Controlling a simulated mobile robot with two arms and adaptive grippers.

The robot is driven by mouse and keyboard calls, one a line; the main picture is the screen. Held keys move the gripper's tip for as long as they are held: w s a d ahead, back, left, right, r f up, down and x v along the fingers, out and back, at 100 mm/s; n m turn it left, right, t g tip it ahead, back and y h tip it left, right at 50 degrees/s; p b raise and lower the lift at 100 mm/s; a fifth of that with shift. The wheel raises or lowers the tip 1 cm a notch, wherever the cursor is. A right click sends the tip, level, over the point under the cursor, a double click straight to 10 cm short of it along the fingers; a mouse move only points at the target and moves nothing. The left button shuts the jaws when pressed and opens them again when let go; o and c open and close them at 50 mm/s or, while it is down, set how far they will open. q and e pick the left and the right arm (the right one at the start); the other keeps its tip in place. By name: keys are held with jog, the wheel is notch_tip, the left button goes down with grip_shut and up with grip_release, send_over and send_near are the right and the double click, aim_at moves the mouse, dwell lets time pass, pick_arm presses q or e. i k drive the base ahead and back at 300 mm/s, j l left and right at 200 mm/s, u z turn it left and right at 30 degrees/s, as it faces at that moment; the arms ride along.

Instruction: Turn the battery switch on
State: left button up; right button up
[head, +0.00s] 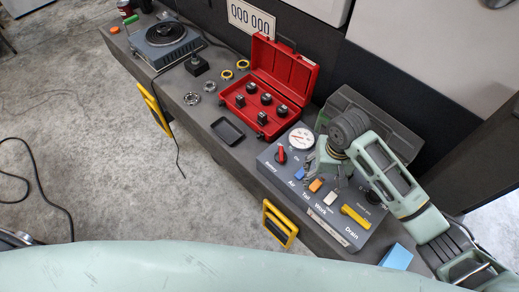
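The control panel (345,236) is a dark grey box on the bench at lower right. Its red battery switch (281,155) is a rotary knob at the left end, above a small label that seems to read Battery. The knob's handle stands roughly upright in the picture. My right gripper (329,170) hangs over the panel's middle, right of the red knob and apart from it. Its fingers are small and partly hidden by its own wrist, so I cannot tell how far they are open. My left gripper is not in view.
A round gauge (301,139) sits beside the knob. Blue (300,173), orange (316,185) and white (330,198) switches and a yellow handle (355,216) share the panel. An open red case (283,72) and a black tray (228,130) lie to the left.

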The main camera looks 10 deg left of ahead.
aim_at(280, 157)
jog(key=k+j+u, duration=0.15)
jog(key=j, duration=0.25)
jog(key=j+u, duration=0.1)
jog(key=j, duration=0.35)
jog(key=k+j+u, duration=0.15)
jog(key=j, duration=0.25)
